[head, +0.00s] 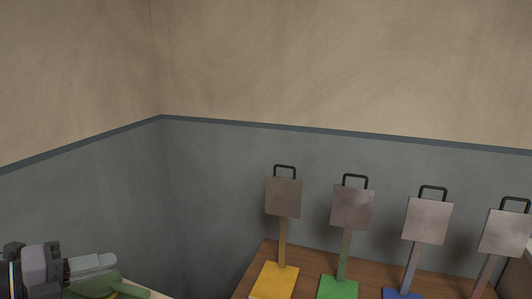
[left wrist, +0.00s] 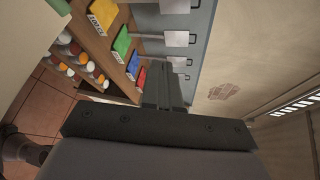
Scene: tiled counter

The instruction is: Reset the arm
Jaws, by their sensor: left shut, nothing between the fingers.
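My left gripper (head: 90,264) is in the lower left corner of the head view, left of the wooden counter and apart from the stands on it. In the left wrist view its two dark fingers (left wrist: 164,84) are together, with nothing held between them. My right gripper is in neither view.
A wooden counter (head: 258,263) bears metal paddle stands with yellow (head: 275,281), green (head: 338,288) and blue (head: 402,295) bases. Grey wall (head: 215,190) stands behind. Several capped bottles (left wrist: 82,58) sit on shelves beneath. A pale-green object (head: 100,287), unclear, shows near my left gripper.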

